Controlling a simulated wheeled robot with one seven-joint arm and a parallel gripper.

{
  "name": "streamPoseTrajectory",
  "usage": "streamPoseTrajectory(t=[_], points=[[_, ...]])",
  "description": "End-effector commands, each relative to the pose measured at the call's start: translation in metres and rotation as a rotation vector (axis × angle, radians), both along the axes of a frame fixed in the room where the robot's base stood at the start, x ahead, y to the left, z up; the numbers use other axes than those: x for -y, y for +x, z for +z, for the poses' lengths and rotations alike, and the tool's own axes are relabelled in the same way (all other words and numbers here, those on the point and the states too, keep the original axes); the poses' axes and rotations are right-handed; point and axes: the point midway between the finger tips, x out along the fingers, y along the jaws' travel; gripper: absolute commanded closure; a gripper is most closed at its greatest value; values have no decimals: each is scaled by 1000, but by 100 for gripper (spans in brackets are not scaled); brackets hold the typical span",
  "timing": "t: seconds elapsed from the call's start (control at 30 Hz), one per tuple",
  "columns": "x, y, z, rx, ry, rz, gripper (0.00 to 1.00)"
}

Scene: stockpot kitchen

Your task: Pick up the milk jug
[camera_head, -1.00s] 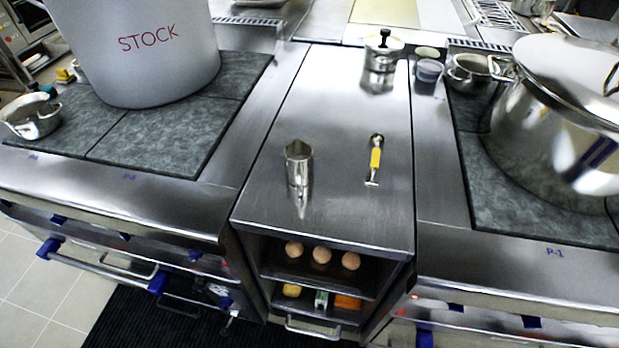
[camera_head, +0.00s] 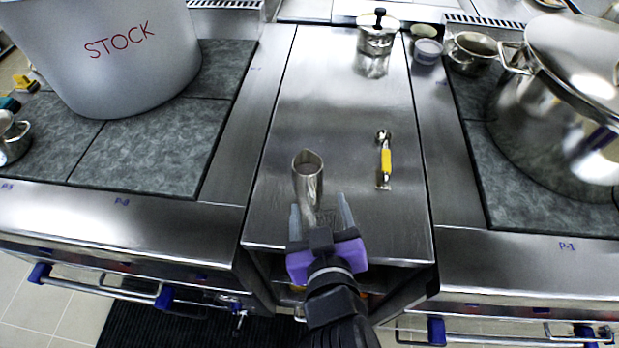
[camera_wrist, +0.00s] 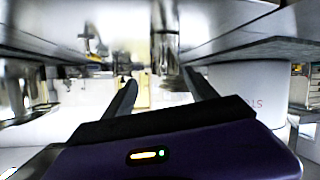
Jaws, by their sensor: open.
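The milk jug, a small shiny metal pitcher (camera_head: 307,172), stands upright on the steel counter between the two hobs, in front of the stock pot's right side. My gripper (camera_head: 320,207) is open at the counter's front edge, just in front of the jug, with its fingers pointing toward it. The jug's lower part lies close to or between the fingertips in the head view; I cannot tell if they touch. The wrist view appears upside down; a shiny metal body that looks like the jug (camera_wrist: 165,52) shows beyond and between the open fingers (camera_wrist: 160,80).
A yellow-handled tool (camera_head: 385,160) lies right of the jug. A lidded metal pot (camera_head: 377,42) stands at the back. The large STOCK pot (camera_head: 130,60) is on the left hob, a shiny stockpot (camera_head: 555,120) on the right.

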Motion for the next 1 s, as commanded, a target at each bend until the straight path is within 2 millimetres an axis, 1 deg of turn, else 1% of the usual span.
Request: streamPoseTrajectory(t=[0.37,0.5,0.6,0.73,0.93,1.0], points=[[-9,35,-11,-1,-1,-1,34],[-15,54,-17,-2,-1,-1,34],[-16,64,-23,-2,-1,-1,34],[-17,70,-26,-1,-1,-1,34],[-17,70,-26,-1,-1,-1,34],[-17,70,-26,-1,-1,-1,48]])
